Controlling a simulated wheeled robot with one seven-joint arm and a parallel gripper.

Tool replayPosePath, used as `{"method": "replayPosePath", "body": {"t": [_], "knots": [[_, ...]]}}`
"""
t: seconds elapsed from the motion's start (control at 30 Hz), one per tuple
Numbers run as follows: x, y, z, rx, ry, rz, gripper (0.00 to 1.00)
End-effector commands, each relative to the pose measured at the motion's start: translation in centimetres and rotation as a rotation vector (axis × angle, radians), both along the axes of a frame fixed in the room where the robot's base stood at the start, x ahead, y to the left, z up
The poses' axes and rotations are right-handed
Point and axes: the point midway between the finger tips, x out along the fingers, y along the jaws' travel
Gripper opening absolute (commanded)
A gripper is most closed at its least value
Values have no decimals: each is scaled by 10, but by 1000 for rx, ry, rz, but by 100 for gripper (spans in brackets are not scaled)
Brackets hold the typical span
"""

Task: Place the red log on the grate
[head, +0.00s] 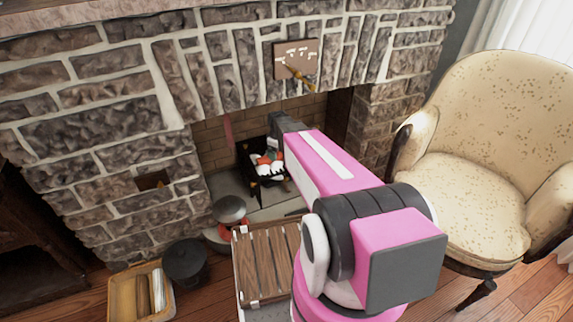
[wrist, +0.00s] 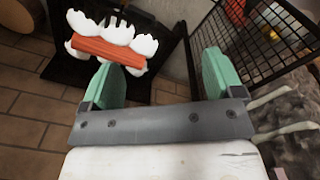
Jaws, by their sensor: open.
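The red log (wrist: 108,54) lies across several white rounded lumps (wrist: 133,35) in the wrist view, at the upper left. In the head view, red and white pieces (head: 267,165) show on the black grate (head: 250,150) inside the fireplace. My gripper (wrist: 160,72) is open, with nothing between its green fingers. In the head view, my arm covers part of the fireplace opening.
A black mesh screen (wrist: 262,40) stands close to the right finger. A slatted wooden box (head: 265,262), a dark bucket (head: 185,262) and a tray with logs (head: 115,300) stand before the hearth. A cream armchair (head: 455,190) is at the right.

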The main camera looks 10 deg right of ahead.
Motion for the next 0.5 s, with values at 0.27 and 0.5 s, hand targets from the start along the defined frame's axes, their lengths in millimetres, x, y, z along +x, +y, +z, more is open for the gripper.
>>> {"method": "replayPosePath", "body": {"t": [0.27, 0.5], "knots": [[-147, 0, 65, 12, 30, -580, 86], [-190, 0, 84, 13, 40, -818, 86]]}}
